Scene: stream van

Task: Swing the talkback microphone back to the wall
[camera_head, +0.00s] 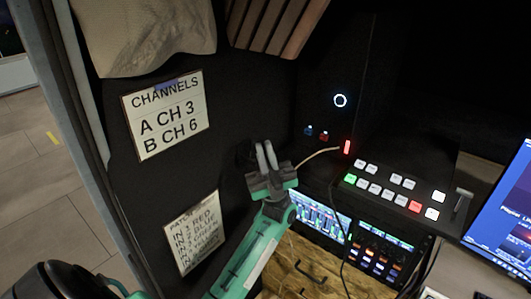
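My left gripper (266,148) reaches up from the bottom middle on its green arm, in front of the dark wall. Its two grey fingers stand close together, with a narrow gap at most. I cannot tell whether anything is between them. My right gripper is not in view.
A channels sign (167,115) and a patch sheet (194,235) hang on the left wall. A pale cable (320,152) runs right of the gripper, near a red light (347,147). A button panel (388,190), rack screens (320,217) and a monitor (503,225) crowd the right.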

